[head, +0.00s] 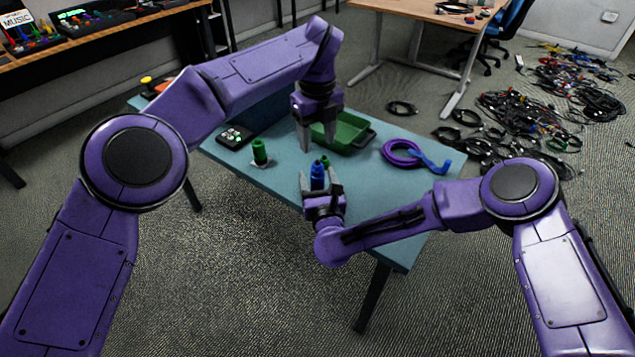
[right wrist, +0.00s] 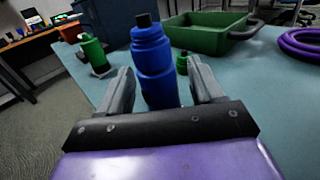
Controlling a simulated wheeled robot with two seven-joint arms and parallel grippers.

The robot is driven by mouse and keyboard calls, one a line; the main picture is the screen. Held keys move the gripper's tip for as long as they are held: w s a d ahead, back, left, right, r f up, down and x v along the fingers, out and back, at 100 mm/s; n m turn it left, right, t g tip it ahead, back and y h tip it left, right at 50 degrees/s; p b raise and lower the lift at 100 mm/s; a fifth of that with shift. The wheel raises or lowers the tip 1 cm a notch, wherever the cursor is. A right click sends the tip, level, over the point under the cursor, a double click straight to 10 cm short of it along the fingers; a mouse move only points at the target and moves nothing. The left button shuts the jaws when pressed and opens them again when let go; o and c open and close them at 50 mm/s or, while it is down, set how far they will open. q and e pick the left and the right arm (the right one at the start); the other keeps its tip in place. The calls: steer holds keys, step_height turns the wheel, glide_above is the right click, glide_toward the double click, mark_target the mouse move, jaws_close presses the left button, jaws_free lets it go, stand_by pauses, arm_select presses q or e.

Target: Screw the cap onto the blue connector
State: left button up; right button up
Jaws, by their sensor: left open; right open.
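The blue connector (head: 317,177) stands upright on the table, with a dark tip on top. In the right wrist view it (right wrist: 156,70) rises between the fingers of my right gripper (right wrist: 162,88), which is open with gaps at both sides. My right gripper (head: 320,186) is low, near the table's front edge in the head view. My left gripper (head: 317,138) is open, pointing down above and behind the blue connector. A small green piece (right wrist: 182,62) stands behind the connector. I cannot tell which piece is the cap.
A green connector (head: 260,152) stands on the left side of the table (head: 378,220). A green tray (head: 352,132) is at the back. A purple cable coil (head: 402,152) and a blue cable (head: 432,160) lie at the right. A dark box with buttons (head: 234,136) is at the left.

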mark_target(318, 161)
steer(key=shift+r, duration=0.1)
jaws_close()
arm_select(q)
step_height(318, 161, down, 8)
stand_by(0.6)
jaws_close()
steer(key=m, duration=0.5)
steer(key=shift+m, duration=0.4)
steer(key=m, duration=0.6)
steer(key=shift+o, duration=0.8)
jaws_free()
